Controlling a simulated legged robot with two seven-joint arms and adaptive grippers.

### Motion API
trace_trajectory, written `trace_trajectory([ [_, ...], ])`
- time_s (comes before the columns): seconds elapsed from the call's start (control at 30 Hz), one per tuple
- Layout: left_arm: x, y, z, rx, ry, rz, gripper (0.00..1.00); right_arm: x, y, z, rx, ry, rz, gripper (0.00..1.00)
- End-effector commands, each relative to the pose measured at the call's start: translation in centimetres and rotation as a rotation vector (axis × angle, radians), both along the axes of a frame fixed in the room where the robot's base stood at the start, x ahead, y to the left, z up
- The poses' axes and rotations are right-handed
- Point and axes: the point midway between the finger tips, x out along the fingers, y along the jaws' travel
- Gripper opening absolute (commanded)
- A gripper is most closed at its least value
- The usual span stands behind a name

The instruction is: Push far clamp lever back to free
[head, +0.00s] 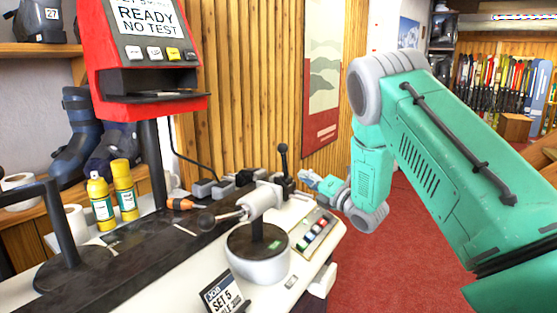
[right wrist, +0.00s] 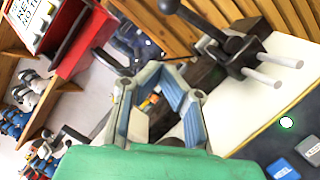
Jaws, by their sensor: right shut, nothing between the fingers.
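The far clamp lever (head: 283,160) is a dark rod with a round black knob, standing roughly upright at the bench's far end. In the right wrist view the lever (right wrist: 200,23) slants from its knob at the top down to a dark clamp block (right wrist: 245,52) with two pale pins. My right gripper (head: 306,178) is shut and empty, just right of the lever in the head view, with a visible gap. Its blue-grey fingers also show in the right wrist view (right wrist: 163,75), left of and below the lever. My left gripper is not in view.
A pale cylinder (head: 263,201) on a round white base (head: 260,265) stands nearer on the bench, with a ball-ended rod. A red display machine (head: 140,60), yellow bottles (head: 124,189) and a small sign (head: 222,296) stand around it. Red carpet (head: 375,275) is clear at right.

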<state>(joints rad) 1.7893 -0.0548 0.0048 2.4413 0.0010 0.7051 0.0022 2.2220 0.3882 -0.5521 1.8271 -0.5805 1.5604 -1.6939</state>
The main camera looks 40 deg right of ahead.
Motion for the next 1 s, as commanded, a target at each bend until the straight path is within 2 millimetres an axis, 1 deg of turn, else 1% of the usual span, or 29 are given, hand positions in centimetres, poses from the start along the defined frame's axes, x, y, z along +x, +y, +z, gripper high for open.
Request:
trace_trajectory([
  [0.03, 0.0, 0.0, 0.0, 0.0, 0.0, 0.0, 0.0, 1.0, 0.0, 0.1, 0.001, -0.003, 0.002, 0.0],
  [0.2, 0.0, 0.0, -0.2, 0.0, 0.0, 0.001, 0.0, 4.7, -0.4, 0.2, 0.006, 0.0, 0.001, 0.0],
  [0.4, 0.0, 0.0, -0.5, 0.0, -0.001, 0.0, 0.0, 8.6, -0.6, 0.9, 0.009, 0.0, -0.002, 0.0],
  [0.53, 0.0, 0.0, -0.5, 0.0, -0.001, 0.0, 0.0, 9.7, -1.9, 1.8, 0.009, 0.0, -0.002, 0.0],
  [0.7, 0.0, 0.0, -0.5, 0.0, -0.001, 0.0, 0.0, 10.6, -2.4, 2.5, 0.007, 0.002, -0.001, 0.0],
  [1.0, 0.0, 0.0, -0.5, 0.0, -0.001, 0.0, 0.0, 10.8, -2.7, 2.6, 0.009, 0.004, -0.001, 0.0],
])
